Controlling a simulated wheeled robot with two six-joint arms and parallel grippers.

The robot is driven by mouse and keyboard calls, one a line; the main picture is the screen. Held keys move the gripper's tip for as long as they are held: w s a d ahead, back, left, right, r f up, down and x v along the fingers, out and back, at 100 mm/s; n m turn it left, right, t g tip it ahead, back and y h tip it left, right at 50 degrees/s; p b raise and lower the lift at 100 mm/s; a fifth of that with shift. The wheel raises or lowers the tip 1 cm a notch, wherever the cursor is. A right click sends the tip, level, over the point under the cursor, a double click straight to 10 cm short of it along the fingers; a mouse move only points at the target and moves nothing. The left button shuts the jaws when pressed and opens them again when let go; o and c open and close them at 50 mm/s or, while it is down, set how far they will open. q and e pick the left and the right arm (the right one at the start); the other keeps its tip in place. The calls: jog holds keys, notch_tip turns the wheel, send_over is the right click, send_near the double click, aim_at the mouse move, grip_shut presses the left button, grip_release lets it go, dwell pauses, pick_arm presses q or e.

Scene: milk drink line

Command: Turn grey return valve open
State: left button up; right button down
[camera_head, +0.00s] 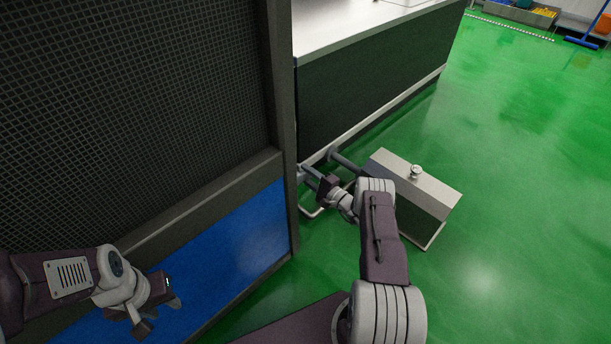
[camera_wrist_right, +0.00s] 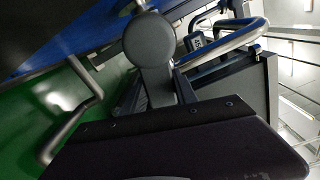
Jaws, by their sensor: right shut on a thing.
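My right gripper (camera_head: 312,173) is low at the grey pipework (camera_head: 345,161) beside the dark frame post in the head view. It is shut on what seems to be the grey return valve's handle, mostly hidden by the jaws. A bent grey bar (camera_head: 311,213) shows just below the gripper; I cannot tell if it belongs to the valve. In the right wrist view a grey disc on a stem (camera_wrist_right: 150,38) stands ahead of the dark gripper body. My left gripper (camera_head: 159,314) is open and empty in front of the blue panel.
A dark mesh frame (camera_head: 120,90) with a blue lower panel (camera_head: 240,235) fills the left. A long counter (camera_head: 375,85) stands behind the pipework. A steel box (camera_head: 418,178) with a knob on top stands right of my right gripper. Green floor is clear farther right.

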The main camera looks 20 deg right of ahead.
jog(key=shift+r+n+p, duration=0.35)
jog(key=shift+n, duration=0.35)
jog(key=shift+r+n+p, duration=0.3)
jog(key=shift+n, duration=0.4)
jog(key=c, duration=1)
grip_release()
jog(key=shift+d, duration=0.1)
jog(key=shift+o, duration=0.2)
jog(key=shift+s+d+r+p, duration=0.1)
jog(key=shift+s+r+p, duration=0.05)
jog(key=shift+s+p, duration=0.15)
jog(key=p+v, duration=0.3)
jog(key=v, duration=0.5)
jog(key=shift+s+p, duration=0.25)
jog(key=shift+p, duration=0.15)
